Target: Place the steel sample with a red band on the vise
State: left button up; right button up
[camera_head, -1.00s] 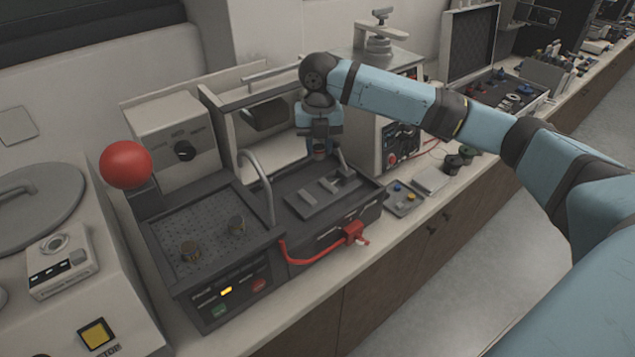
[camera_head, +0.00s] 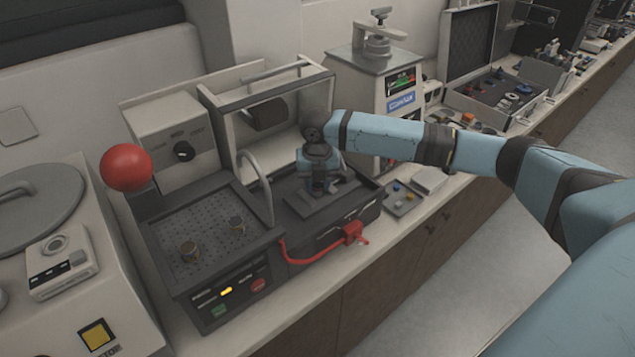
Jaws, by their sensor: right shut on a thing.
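My right gripper (camera_head: 319,188) points down over the grey vise (camera_head: 303,208) in the dark tray of the machine. It is shut on a small sample, which is mostly hidden by the fingers; a reddish patch shows there. I cannot tell whether the sample touches the vise. My left gripper is not in view.
A curved grey handle (camera_head: 262,178) and a red-handled lever (camera_head: 352,233) are close by. A red ball knob (camera_head: 126,167) stands further left. A small button box (camera_head: 403,198) lies right of the tray.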

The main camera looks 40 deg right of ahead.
aim_at(317, 186)
jog(key=o, duration=1)
jog(key=shift+f, duration=0.15)
notch_tip(317, 186, up, 12)
jog(key=shift+r, duration=0.2)
jog(key=shift+f, duration=0.1)
